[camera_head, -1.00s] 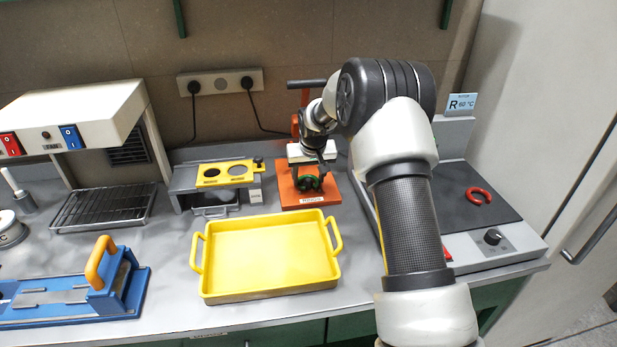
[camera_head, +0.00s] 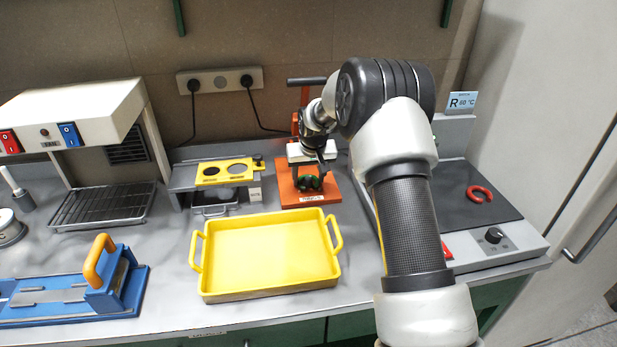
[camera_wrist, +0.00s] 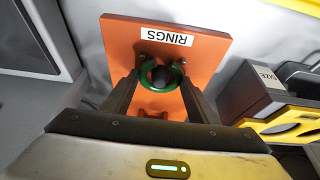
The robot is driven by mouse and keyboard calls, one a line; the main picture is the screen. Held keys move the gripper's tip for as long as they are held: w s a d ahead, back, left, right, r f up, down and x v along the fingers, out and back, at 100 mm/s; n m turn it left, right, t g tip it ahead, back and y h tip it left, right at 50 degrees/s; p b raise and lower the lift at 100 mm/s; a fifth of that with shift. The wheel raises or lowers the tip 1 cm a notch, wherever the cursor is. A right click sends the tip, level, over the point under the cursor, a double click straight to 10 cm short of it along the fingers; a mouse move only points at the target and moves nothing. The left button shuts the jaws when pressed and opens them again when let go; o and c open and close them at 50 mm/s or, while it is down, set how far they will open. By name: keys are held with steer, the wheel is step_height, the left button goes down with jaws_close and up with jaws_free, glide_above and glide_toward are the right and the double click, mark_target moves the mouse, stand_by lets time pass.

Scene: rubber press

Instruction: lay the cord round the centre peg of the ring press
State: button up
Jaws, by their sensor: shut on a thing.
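The ring press (camera_head: 290,193) has an orange base with a "RINGS" label and stands at the back, right of centre. It also shows in the wrist view (camera_wrist: 215,45). My gripper (camera_wrist: 161,78) points down over the base, and its dark fingers are shut on the green cord (camera_wrist: 177,82), one finger on each side. The cord is bent into a ring, and a dark round centre, seemingly the peg, shows inside it. I cannot tell whether the cord rests on the base. In the head view the cord (camera_head: 311,182) is small and partly hidden by my gripper.
A yellow tray (camera_head: 270,292) lies in front of the press. A yellow-topped gauge (camera_head: 225,172) labelled "SIZE" stands close on its left. A hot plate (camera_head: 455,215) with a red ring (camera_head: 480,194) is on the right. A blue fixture (camera_head: 100,290) is at the front left.

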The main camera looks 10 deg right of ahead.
mark_target(308, 180)
steer(key=shift+f, duration=0.1)
stand_by(0.5)
stand_by(0.3)
steer(key=o, duration=1.1)
steer(key=shift+r+p, duration=1.65)
steer(key=shift+r, duration=1.9)
